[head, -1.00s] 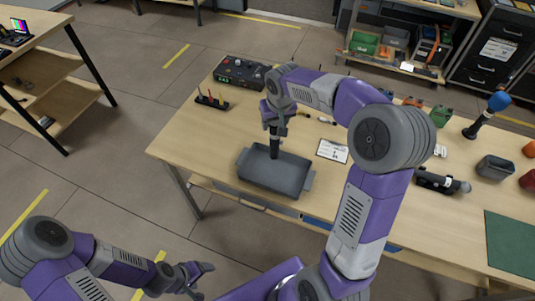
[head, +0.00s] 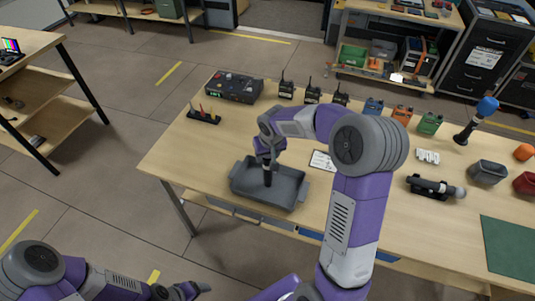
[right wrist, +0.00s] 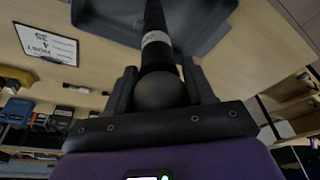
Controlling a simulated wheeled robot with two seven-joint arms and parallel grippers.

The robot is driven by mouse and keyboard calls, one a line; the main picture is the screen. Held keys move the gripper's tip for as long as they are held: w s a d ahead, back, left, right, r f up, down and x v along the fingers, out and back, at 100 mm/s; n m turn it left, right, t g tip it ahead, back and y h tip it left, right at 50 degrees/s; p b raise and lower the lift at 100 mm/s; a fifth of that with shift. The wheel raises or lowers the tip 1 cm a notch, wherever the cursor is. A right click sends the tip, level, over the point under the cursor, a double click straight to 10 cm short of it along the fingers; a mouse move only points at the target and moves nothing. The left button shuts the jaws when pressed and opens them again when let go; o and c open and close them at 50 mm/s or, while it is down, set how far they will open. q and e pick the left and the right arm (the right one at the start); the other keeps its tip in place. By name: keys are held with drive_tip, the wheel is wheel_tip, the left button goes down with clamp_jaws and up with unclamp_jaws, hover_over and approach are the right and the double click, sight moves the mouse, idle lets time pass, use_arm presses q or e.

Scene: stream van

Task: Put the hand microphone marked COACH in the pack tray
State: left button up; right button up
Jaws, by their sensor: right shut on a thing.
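The grey pack tray (head: 294,190) stands near the front left of the table; it also shows in the right wrist view (right wrist: 205,22). My right gripper (head: 267,160) is over the tray, shut on a dark hand microphone (head: 268,178). In the right wrist view the fingers (right wrist: 162,88) close about its round head, and its handle with a white label band (right wrist: 155,39) runs down towards the tray. The label is only partly readable. The microphone's lower end is inside the tray's outline; contact with the floor is unclear. My left gripper (head: 190,290) is at the bottom edge, partly cut off.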

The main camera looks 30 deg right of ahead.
drive_tip(key=o, duration=1.2)
drive_tip(key=shift+f, duration=0.1)
drive_tip(key=shift+c, duration=0.2)
drive_tip(key=p+v, duration=0.2)
drive_tip(key=v, duration=1)
